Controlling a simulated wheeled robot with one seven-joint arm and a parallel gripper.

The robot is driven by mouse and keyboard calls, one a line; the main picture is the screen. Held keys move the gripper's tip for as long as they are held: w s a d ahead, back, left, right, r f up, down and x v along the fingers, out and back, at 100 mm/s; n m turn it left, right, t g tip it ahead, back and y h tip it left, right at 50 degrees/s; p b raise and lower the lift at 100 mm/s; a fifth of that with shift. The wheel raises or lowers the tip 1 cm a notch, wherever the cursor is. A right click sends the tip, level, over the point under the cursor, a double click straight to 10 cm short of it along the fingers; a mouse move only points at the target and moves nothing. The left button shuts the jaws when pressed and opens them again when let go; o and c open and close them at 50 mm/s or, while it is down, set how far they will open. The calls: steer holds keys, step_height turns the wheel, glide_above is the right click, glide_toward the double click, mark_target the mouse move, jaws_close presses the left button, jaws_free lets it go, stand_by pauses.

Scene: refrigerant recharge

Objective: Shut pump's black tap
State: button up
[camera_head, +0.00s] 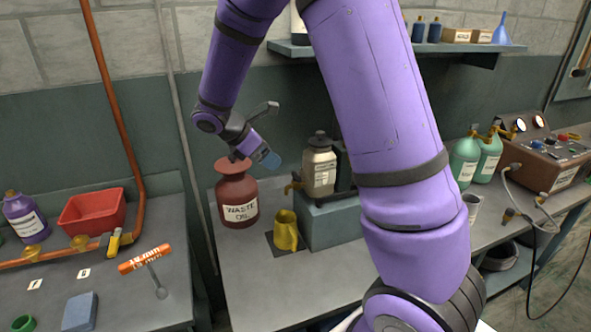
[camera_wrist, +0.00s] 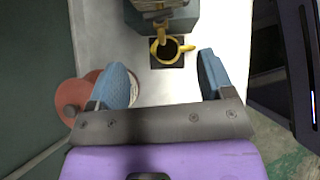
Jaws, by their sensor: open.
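The blue-grey pump block (camera_head: 330,225) stands on the middle bench, with a labelled grey container (camera_head: 319,172) on it. A brass-coloured tap (camera_head: 292,187) sticks out at its left, above a yellow jug (camera_head: 286,232). The wrist view shows the block (camera_wrist: 185,22), the tap (camera_wrist: 158,32) and the jug (camera_wrist: 172,50) ahead of my fingers. A black part of the tap is too small to make out. My gripper (camera_head: 268,159) is up and left of the tap, over the waste oil bottle's right side. In the wrist view my gripper (camera_wrist: 163,80) is open and empty.
The red waste oil bottle (camera_head: 238,198) stands close left of the jug; it also shows beside my left finger (camera_wrist: 72,95). A red bin (camera_head: 92,212) and tools lie on the left bench. Green bottles (camera_head: 465,158) stand at right. The middle bench front is clear.

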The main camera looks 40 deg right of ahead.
mark_target(295, 174)
steer(key=shift+h, duration=0.3)
steer(key=x, duration=1.1)
steer(key=c, duration=0.9)
